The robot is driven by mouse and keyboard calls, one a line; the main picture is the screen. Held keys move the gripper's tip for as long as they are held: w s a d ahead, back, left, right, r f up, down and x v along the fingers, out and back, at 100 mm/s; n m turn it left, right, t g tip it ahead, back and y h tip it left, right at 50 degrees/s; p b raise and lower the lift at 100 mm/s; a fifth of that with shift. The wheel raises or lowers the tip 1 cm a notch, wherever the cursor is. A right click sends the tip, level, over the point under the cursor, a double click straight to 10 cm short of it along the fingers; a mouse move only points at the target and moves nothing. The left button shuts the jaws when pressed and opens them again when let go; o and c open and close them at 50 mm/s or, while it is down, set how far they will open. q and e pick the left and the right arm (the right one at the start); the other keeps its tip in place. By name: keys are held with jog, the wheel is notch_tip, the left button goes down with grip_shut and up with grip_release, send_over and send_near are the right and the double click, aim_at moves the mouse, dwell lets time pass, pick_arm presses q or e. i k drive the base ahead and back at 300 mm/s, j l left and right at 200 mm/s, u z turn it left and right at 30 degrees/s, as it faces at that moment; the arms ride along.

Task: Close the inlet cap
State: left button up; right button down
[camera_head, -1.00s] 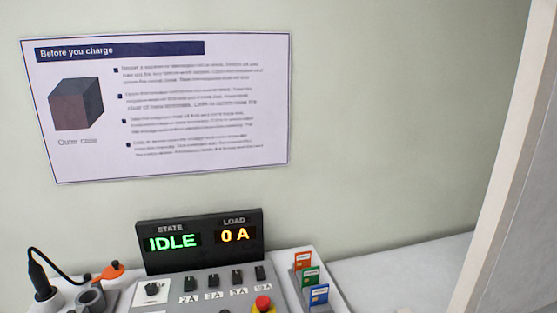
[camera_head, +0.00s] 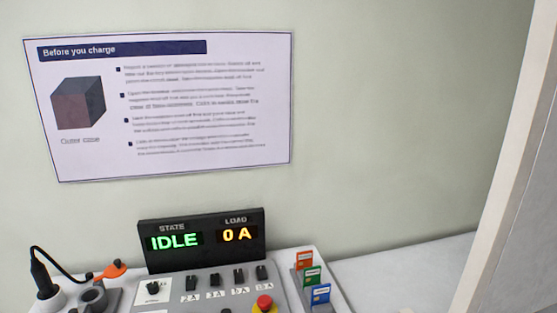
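A grey round inlet (camera_head: 95,297) stands at the lower left of the head view. An orange cap (camera_head: 112,270) with a short tab sits above and beside it, off the inlet's opening, so the inlet looks uncapped. A dark strap seems to run to the cap from the left. Neither of my grippers is in view.
A black plug (camera_head: 41,279) with a curved cable stands left of the inlet. A display (camera_head: 203,241) reads IDLE and 0 A above a panel with switches and a red button (camera_head: 264,303). Coloured cards (camera_head: 311,276) stand in a rack. A pale upright (camera_head: 503,170) bounds the right.

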aim_at(116, 270)
jog(key=u, duration=1)
jog(key=i+j+z, duration=0.15)
jog(key=z, duration=0.2)
